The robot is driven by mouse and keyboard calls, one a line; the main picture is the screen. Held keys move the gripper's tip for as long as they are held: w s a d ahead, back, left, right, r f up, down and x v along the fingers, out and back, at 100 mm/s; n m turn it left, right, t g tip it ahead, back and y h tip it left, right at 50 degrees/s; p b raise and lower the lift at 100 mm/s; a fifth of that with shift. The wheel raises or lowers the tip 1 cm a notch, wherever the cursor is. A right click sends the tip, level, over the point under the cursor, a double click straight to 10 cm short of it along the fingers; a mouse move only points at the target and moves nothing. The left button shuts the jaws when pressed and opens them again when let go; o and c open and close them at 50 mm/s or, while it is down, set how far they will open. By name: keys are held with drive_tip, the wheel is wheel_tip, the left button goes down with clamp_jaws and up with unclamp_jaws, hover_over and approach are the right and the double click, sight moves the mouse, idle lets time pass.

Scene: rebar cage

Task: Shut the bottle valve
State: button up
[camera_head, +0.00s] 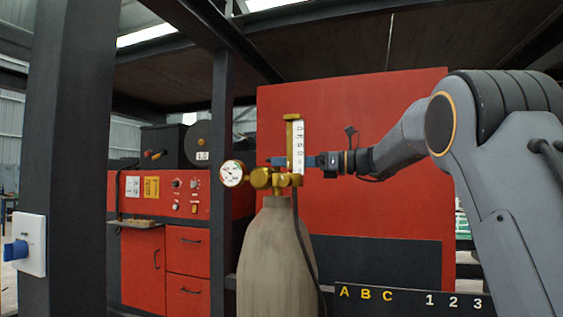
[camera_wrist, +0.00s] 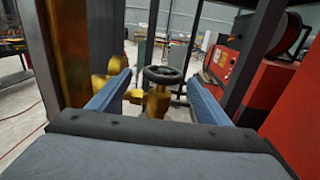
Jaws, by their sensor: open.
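A beige-grey gas bottle (camera_head: 275,262) stands upright in the head view, with a brass valve and regulator (camera_head: 262,179) on top. In the wrist view the black round handwheel (camera_wrist: 163,75) sits at the brass valve body (camera_wrist: 157,101). My gripper (camera_head: 277,161) reaches in from the right at the height of the bottle top; its blue fingers pass behind the flow tube. In the wrist view my gripper (camera_wrist: 159,77) is open, with one finger on each side of the handwheel and a gap on both sides. The handwheel is not clearly visible in the head view.
A round gauge (camera_head: 232,173) and an upright flow tube (camera_head: 297,145) stick out from the regulator, close to my gripper. A dark post (camera_head: 222,150) and a red cabinet (camera_head: 165,200) stand at left. A red panel (camera_head: 380,210) stands behind. A dark hose hangs along the bottle.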

drive_tip(key=shift+p+x, duration=0.4)
drive_tip(key=shift+x, duration=1.25)
drive_tip(key=shift+w+f, duration=0.1)
drive_tip(key=c, duration=1)
drive_tip(key=shift+t, duration=0.3)
drive_tip(key=shift+m+t+h+b, duration=0.4)
drive_tip(key=shift+m+t+h, duration=0.1)
drive_tip(key=shift+m+t, duration=0.3)
